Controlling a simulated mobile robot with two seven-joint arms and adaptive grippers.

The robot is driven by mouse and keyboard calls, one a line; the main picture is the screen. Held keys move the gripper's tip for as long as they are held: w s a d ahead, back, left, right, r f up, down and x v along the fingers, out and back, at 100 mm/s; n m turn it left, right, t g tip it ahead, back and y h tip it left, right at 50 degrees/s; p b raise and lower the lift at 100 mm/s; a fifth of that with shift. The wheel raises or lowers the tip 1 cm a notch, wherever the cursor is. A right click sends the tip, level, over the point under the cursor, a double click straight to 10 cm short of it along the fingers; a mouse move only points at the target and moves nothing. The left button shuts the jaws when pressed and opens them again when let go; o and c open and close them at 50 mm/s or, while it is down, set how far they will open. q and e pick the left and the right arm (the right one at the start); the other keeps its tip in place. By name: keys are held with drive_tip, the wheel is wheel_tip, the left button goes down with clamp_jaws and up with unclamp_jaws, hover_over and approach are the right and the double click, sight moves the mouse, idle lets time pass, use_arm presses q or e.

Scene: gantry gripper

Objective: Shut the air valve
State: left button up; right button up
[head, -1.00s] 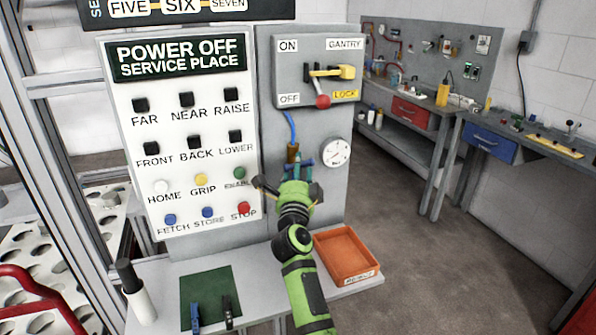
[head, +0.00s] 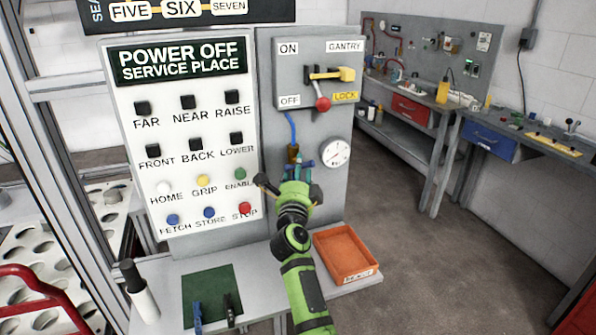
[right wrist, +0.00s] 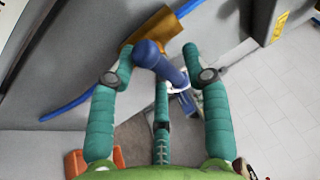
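The air valve shows in the head view as a small brass body (head: 293,153) on the grey panel, under a blue hose. In the right wrist view the brass part (right wrist: 145,32) sits at the top, with a dark blue handle (right wrist: 165,66) pointing down from it. My right gripper (right wrist: 155,68) is open, its teal fingers on either side of the blue handle. Gaps show between the fingertips and the handle. In the head view my right gripper (head: 302,166) is just below the valve and partly hides it. My left gripper is out of view.
A white gauge (head: 336,153) sits right of the valve. The GANTRY switch box (head: 317,98) is above and the button panel (head: 128,215) is left. Below, a shelf holds an orange tray (head: 374,268) and a green mat (head: 205,282). Open floor (head: 415,255) lies to the right.

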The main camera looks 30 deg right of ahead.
drive_tip(key=v, duration=0.7)
drive_tip(key=shift+s+a, duration=0.2)
idle(0.4)
